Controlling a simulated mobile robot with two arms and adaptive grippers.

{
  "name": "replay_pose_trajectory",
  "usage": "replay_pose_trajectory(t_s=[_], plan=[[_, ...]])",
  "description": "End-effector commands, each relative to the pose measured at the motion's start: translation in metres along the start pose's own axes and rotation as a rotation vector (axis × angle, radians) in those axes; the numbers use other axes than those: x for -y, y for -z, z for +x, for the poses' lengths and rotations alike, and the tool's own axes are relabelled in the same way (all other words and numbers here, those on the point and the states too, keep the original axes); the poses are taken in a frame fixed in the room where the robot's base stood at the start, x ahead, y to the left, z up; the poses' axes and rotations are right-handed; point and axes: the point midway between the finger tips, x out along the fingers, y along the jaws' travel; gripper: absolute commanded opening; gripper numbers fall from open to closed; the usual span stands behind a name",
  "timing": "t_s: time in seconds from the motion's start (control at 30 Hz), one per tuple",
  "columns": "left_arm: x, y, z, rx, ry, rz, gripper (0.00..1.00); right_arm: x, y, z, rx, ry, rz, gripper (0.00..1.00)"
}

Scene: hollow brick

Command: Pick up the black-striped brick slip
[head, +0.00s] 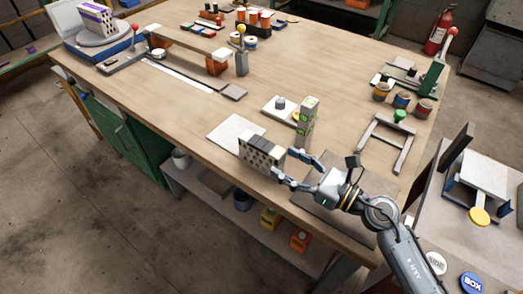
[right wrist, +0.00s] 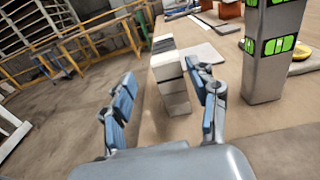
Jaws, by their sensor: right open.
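A pale hollow brick (head: 260,157) with rows of holes in its face and dark grey on top stands near the table's front edge. In the right wrist view I see a narrow end of this brick (right wrist: 172,88), pale with a dark band across it. I cannot tell which part is the separate black-striped slip. My right gripper (head: 284,163) is open at the brick's right end. In the right wrist view its fingers (right wrist: 160,75) are spread, with the brick between and beyond them; contact is unclear. My left gripper is not in view.
A grey post with green level vials (head: 307,122) stands just right of the brick. A pale flat sheet (head: 236,134) lies behind it. A grey U-shaped frame (head: 388,142) is at the right. A purple-striped brick (head: 97,17) sits on a turntable at far left.

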Motion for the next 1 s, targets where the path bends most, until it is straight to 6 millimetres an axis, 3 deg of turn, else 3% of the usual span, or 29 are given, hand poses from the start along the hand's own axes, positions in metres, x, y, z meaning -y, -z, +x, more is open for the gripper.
replay_pose_trajectory(t_s=[0.1,0.37,0.63,0.97,1.0], plan=[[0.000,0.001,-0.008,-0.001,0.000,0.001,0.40,0.001,-0.002,0.021,0.002,0.001,0.002,0.59],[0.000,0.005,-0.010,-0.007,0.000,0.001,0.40,0.002,-0.001,0.041,0.001,0.000,0.000,0.59],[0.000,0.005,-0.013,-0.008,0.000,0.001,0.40,0.008,-0.001,0.079,0.001,0.001,0.002,0.59],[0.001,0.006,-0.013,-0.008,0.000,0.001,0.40,0.008,0.000,0.086,-0.001,0.000,0.000,0.59],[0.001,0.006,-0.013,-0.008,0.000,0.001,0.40,0.008,0.000,0.086,-0.001,0.000,0.000,0.51]])
